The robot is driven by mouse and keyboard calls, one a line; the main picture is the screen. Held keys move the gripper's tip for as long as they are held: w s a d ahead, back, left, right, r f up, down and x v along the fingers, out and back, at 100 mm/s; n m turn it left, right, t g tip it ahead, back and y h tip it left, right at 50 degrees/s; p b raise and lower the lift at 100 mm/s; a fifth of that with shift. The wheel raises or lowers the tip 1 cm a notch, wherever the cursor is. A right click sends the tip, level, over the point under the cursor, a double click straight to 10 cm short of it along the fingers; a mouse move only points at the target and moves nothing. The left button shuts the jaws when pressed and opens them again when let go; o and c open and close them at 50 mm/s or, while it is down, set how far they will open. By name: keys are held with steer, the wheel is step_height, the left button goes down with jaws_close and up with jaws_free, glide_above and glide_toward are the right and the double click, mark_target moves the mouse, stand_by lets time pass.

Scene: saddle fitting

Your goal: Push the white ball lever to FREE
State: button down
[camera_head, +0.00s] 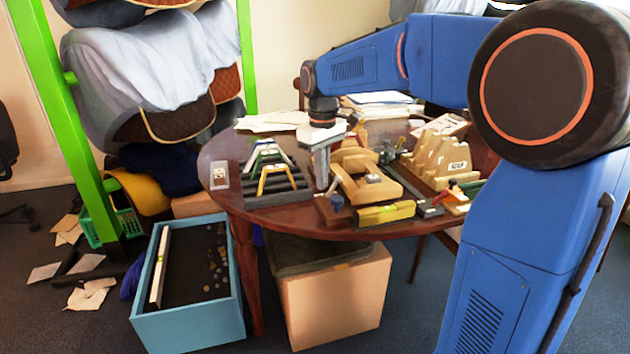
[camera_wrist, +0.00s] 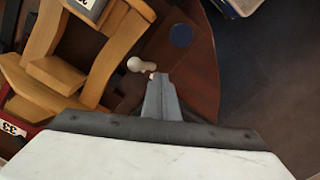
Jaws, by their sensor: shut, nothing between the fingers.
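The white ball lever (camera_wrist: 137,64) shows in the wrist view as a pale round knob on a short stalk, beside a light wooden frame (camera_wrist: 102,75). My gripper (camera_wrist: 160,78) is shut and empty, its fingertips just right of and below the knob in that picture. I cannot tell whether they touch the lever. In the head view my gripper (camera_head: 322,184) points down at the left side of the wooden fixture (camera_head: 372,188) on the round table (camera_head: 225,178). The white ball is not distinguishable there, and no FREE marking is readable.
A yellow spirit level (camera_head: 385,213) lies in front of the fixture. A second wooden stand (camera_head: 437,158) is to the right.

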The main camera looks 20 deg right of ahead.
steer(key=shift+a, duration=0.2)
steer(key=shift+a, duration=0.35)
step_height(320, 180, up, 7)
stand_by(0.8)
steer(key=shift+m+t, duration=0.6)
steer(key=shift+m, duration=0.1)
steer(key=s, duration=0.3)
steer(key=s+d, duration=0.1)
steer(key=s, duration=0.1)
steer(key=s+d+f, duration=0.1)
steer(key=s, duration=0.2)
steer(key=shift+s+d, duration=0.2)
steer(key=shift+s, duration=0.1)
steer(key=s+d+f+m+t, duration=0.1)
steer(key=s+d+f+m, duration=0.1)
steer(key=s+f, duration=0.5)
steer(key=s+d+f+m+t, duration=0.1)
steer(key=s+f, duration=0.6)
steer(key=s, duration=0.8)
steer(key=shift+s+d+f+m+t, duration=0.2)
steer(key=shift+d+m+t, duration=0.2)
steer(key=shift+m+t, duration=0.4)
